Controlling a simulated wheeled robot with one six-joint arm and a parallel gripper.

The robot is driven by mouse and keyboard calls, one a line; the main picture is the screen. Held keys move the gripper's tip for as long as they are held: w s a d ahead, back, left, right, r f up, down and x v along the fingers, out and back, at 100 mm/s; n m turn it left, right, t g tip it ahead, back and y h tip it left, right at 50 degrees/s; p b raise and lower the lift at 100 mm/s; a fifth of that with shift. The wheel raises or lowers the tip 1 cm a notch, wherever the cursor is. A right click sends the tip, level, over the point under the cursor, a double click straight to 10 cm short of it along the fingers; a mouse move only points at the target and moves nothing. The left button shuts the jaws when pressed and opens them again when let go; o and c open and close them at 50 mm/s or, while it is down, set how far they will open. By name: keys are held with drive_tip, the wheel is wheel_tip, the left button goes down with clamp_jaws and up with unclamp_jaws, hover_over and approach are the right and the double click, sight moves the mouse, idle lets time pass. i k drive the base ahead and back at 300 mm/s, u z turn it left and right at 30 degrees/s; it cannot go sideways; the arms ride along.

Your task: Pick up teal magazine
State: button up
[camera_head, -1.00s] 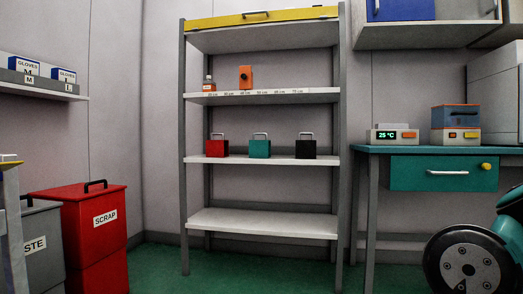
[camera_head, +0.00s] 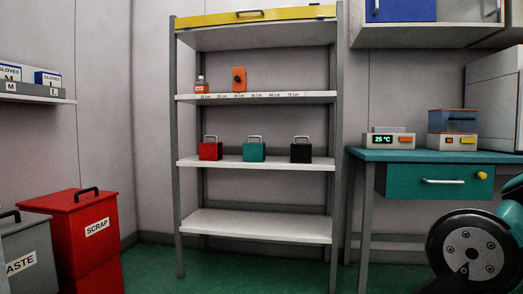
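The teal magazine (camera_head: 254,152) is a small box with a light grey handle on top. It stands upright on the white middle shelf (camera_head: 226,163), between a red magazine (camera_head: 210,151) and a black magazine (camera_head: 301,153), with gaps on both sides. Part of my arm shows at the lower right edge, well to the right of the shelf unit. My gripper is outside the view.
An upper shelf (camera_head: 258,97) carries a small bottle (camera_head: 201,86) and an orange block (camera_head: 239,79). The bottom shelf (camera_head: 256,227) is empty. A teal bench (camera_head: 400,156) stands right. A red scrap bin (camera_head: 82,232) and a grey waste bin (camera_head: 27,247) stand left. Green floor lies before the shelves.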

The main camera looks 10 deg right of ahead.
sight(253, 152)
drive_tip(key=z, duration=0.55)
drive_tip(key=i, duration=2.8)
drive_tip(key=u, duration=0.75)
